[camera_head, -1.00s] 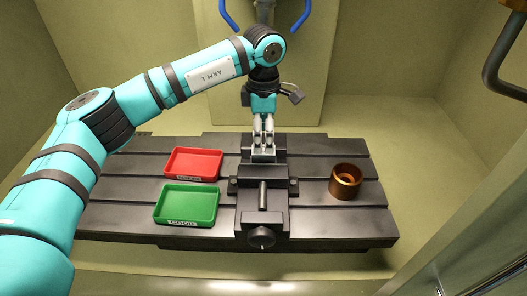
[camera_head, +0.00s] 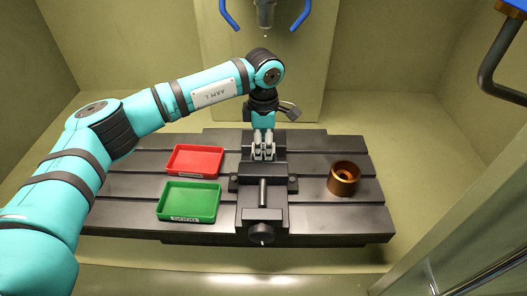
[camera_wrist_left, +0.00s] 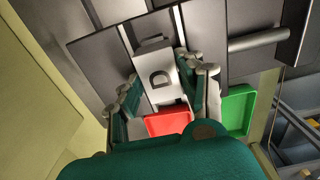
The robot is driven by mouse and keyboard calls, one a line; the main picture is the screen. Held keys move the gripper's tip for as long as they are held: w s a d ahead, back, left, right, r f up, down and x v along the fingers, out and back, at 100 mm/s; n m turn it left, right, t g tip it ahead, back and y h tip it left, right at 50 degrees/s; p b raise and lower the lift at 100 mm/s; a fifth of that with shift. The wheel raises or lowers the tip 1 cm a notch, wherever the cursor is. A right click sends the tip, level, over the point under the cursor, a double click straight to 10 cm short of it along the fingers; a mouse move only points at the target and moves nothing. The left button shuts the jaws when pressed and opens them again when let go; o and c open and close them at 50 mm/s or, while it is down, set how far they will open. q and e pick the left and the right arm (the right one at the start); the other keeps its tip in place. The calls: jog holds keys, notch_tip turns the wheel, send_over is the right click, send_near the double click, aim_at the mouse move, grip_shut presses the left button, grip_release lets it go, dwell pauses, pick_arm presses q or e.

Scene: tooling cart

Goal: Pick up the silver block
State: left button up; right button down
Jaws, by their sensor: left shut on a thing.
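The fingers mostly hide the block there. I cannot tell whether the block still touches the vise. My right gripper is in neither view.
A red tray (camera_head: 195,175) and a green tray (camera_head: 189,218) lie on the slotted table (camera_head: 130,160) left of the vise. A machine spindle (camera_head: 265,14) hangs above the back.

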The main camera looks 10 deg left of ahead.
pick_arm(q)
grip_shut()
jog(key=shift+r, duration=0.15)
jog(key=shift+r+b, duration=0.6)
jog(key=shift+r, duration=0.05)
jog(key=shift+s+d+r+b, duration=0.15)
jog(key=shift+r+b, duration=0.2)
jog(key=shift+r, duration=0.1)
jog(key=shift+s+d+r+b, duration=0.15)
jog(key=shift+r+b, duration=0.15)
jog(key=shift+r, duration=0.15)
jog(key=s+d+r+b, duration=0.1)
jog(key=s+d+b, duration=0.3)
jog(key=s+d, duration=0.6)
jog(key=shift+s+d+r, duration=0.2)
jog(key=shift+s+r, duration=0.05)
jog(key=shift+s, duration=0.4)
